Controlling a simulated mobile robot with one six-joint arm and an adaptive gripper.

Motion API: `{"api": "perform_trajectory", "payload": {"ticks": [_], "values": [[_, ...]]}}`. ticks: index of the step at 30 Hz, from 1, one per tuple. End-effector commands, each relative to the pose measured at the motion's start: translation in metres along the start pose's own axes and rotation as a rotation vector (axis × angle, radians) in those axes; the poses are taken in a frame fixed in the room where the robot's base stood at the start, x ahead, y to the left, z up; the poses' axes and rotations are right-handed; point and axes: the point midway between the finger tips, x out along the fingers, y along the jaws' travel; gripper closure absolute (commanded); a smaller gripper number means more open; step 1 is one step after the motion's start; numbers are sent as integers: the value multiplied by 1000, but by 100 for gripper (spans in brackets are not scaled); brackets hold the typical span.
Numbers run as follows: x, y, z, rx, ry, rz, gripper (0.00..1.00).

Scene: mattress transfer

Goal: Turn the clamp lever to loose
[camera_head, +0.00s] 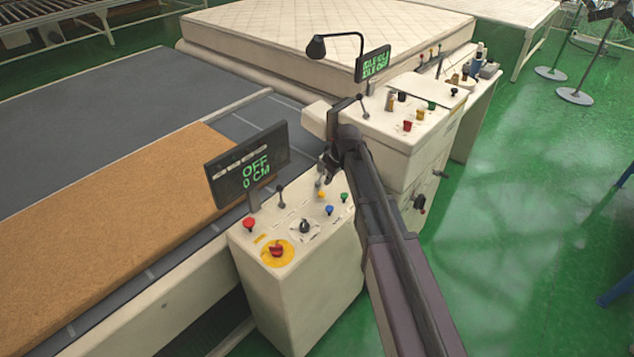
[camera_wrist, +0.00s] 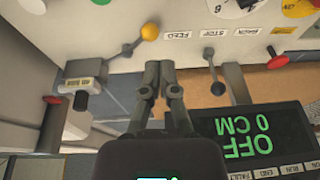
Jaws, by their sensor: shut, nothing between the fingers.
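I cannot read a clamp label in either view, so I cannot tell for sure which lever is the clamp lever. In the wrist view a metal lever with a yellow ball (camera_wrist: 150,32) stands out from the panel just beyond my fingertips. My gripper (camera_wrist: 161,73) is shut and empty, its tips slightly below that lever and apart from it. A second lever with a dark ball (camera_wrist: 209,54) is to the right, near the FEED and STOP labels. In the head view my gripper (camera_head: 328,168) is above the back of the near control panel (camera_head: 325,272), partly hidden by my arm.
The display (camera_wrist: 245,135) reading OFF 0 CM is close to the right of my gripper. A black-handled part (camera_wrist: 82,98) is at the left. A mattress (camera_head: 300,40) lies behind.

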Motion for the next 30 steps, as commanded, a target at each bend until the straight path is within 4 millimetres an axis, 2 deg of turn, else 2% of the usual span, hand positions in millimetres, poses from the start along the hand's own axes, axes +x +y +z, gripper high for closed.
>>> {"api": "perform_trajectory", "payload": {"ticks": [1, 3, 8, 23, 30], "values": [[-3, 4, -26, -51, 16, -6, 100], [-2, 5, -44, -108, 35, -10, 100], [-1, 4, -66, -184, 59, -16, 100], [2, 4, -68, -194, 63, -16, 100], [11, 4, -67, -193, 63, -16, 100]]}}
